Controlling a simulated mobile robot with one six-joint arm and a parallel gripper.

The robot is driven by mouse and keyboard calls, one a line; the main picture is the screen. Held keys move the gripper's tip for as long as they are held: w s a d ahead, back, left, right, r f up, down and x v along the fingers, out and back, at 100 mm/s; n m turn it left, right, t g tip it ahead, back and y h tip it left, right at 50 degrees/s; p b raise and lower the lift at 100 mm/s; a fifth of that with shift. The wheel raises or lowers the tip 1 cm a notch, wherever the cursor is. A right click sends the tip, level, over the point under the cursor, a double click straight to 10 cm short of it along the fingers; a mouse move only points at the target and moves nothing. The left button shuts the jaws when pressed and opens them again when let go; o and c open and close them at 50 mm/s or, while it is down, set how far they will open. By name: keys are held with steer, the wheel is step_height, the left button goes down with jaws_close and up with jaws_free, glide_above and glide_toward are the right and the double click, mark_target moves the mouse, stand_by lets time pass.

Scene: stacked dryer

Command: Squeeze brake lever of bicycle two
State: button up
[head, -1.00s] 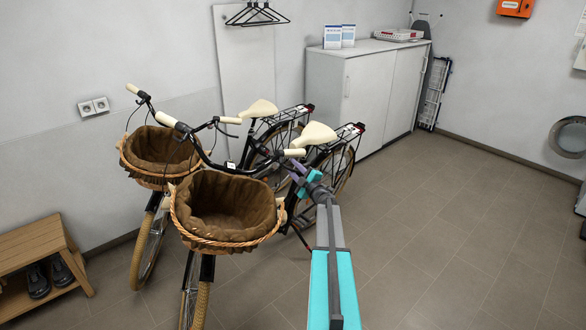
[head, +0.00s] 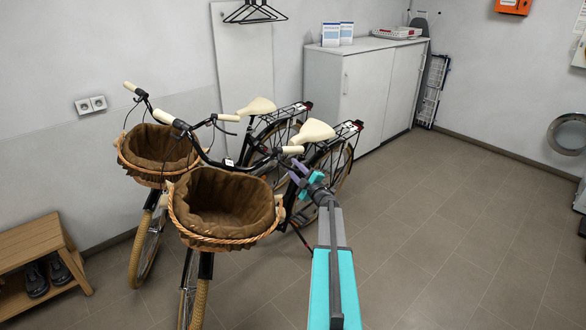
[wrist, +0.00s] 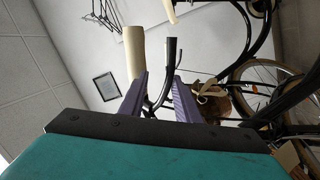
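Two black bicycles stand side by side in the head view; I cannot tell which is numbered two. The nearer bicycle (head: 206,265) has cream handlebar grips, and its right-hand grip (head: 292,150) is just above my gripper (head: 298,172). In the wrist view, that cream grip (wrist: 133,55) rises beyond the left finger of my gripper (wrist: 160,85). A dark brake lever (wrist: 172,55) rises beside it, near the right finger. The purple fingers are apart, with a clear gap between them. Contact with the lever or grip cannot be told.
The nearer bicycle's wicker basket (head: 225,243) is left of my arm, and the farther bicycle (head: 147,240) stands behind it. A wooden bench (head: 35,242) is at lower left. A white cabinet (head: 365,95) stands at the back. The floor on the right is clear.

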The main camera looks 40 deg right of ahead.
steer(key=s+a+b, duration=0.2)
steer(key=s+a, duration=0.3)
steer(key=s, duration=0.6)
steer(key=shift+s+a+f, duration=0.2)
steer(key=shift+a+f, duration=0.05)
steer(key=shift+a, duration=0.1)
stand_by(1.5)
steer(key=shift+s+b, duration=0.15)
steer(key=shift+b, duration=0.3)
steer(key=b+v, duration=0.3)
steer(key=v, duration=1)
steer(key=shift+s, duration=0.25)
stand_by(0.3)
